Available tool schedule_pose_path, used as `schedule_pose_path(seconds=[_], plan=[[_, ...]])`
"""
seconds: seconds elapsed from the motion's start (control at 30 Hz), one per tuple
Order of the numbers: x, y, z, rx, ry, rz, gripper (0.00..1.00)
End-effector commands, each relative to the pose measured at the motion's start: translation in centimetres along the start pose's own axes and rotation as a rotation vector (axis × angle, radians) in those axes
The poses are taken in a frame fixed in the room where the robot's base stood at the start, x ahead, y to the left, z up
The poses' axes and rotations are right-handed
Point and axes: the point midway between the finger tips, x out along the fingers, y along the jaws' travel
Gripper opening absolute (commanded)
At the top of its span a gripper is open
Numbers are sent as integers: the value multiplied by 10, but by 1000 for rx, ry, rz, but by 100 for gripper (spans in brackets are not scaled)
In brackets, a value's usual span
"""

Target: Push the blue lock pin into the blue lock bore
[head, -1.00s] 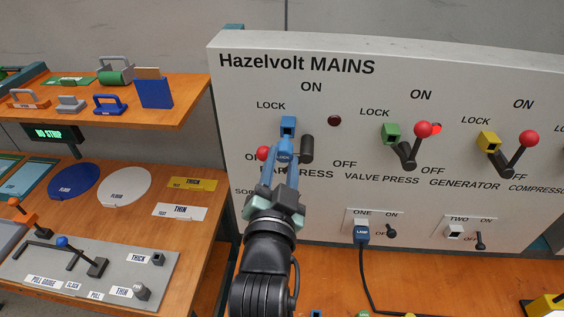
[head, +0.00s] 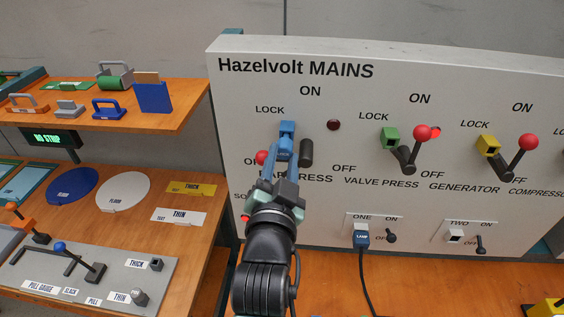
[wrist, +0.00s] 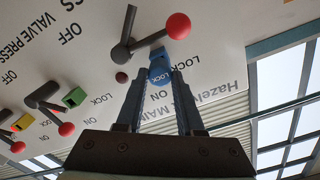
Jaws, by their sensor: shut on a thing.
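My gripper (head: 280,172) is shut on the blue lock pin (head: 284,153), in front of the grey mains panel (head: 300,105). The pin's round blue head, marked LOCK (wrist: 160,76), shows between the fingertips (wrist: 161,82) in the wrist view. The blue lock bore block (head: 287,128) is on the panel just above the pin in the head view. It also shows just beyond the pin in the wrist view (wrist: 159,54). Pin and bore overlap in both views, so I cannot tell whether the tip is inside.
The red-knobbed lever (wrist: 177,27) stands close beside the blue bore. Green (head: 390,138) and yellow (head: 488,146) lock blocks with red-knobbed levers are farther right. Shelves with tools are at the left.

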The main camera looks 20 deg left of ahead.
Motion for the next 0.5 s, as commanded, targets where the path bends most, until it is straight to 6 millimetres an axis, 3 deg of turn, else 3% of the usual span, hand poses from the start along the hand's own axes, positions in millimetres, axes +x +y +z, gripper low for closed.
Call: schedule_pose_path(seconds=[0.5], plan=[[13,0,0,0,1,-1,0]])
